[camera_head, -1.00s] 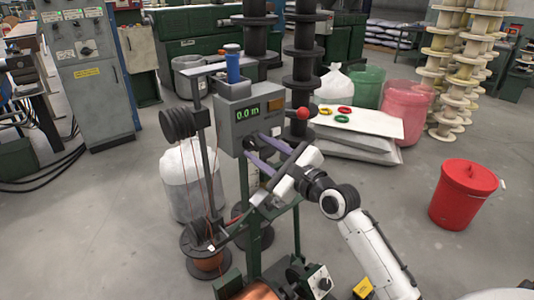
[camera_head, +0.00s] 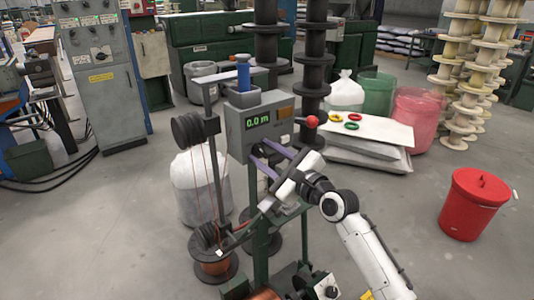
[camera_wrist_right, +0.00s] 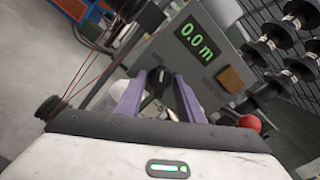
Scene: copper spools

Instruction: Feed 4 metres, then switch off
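A grey metering box (camera_head: 256,124) stands on a green stand, its green display (camera_head: 257,119) reading 0.0 m; the display also shows in the right wrist view (camera_wrist_right: 194,40). An orange-brown button (camera_head: 285,112) sits right of the display, and it shows in the right wrist view (camera_wrist_right: 230,78). A red ball knob (camera_head: 312,121) sticks out at the box's right side. My right gripper (camera_head: 257,152) has its purple fingers spread, just below the display in front of the box. In the right wrist view a dark lever-like part (camera_wrist_right: 157,90) shows between the fingers. My left gripper is not in view.
Copper wire runs down from black pulleys (camera_head: 190,130) to a copper spool (camera_head: 212,262). A small black switch box (camera_head: 325,287) sits low on the stand. A red bin (camera_head: 473,204) stands right.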

